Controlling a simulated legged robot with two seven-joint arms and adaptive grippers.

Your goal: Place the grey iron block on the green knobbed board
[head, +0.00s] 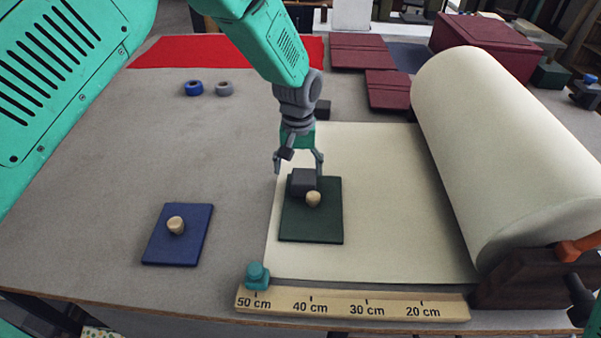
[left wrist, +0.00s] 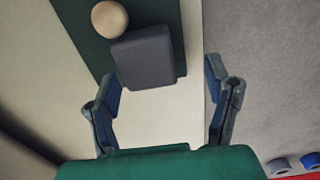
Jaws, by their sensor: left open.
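The grey iron block (head: 303,180) rests on the far part of the green knobbed board (head: 312,226), beside its wooden knob (head: 313,199). My left gripper (head: 299,167) is open just above and behind the block. In the left wrist view the grey block (left wrist: 145,58) lies on the green board (left wrist: 85,25) next to the knob (left wrist: 109,18). There the open fingers of my left gripper (left wrist: 165,90) stand apart, with the block beyond their tips and not held. The right gripper is not clearly seen.
A blue knobbed board (head: 185,245) lies to the left. A large cream roll (head: 500,150) stands at the right, its sheet (head: 385,230) under the green board. A wooden ruler (head: 350,304) runs along the front. Blue (head: 193,88) and grey (head: 224,88) rings lie at the back left.

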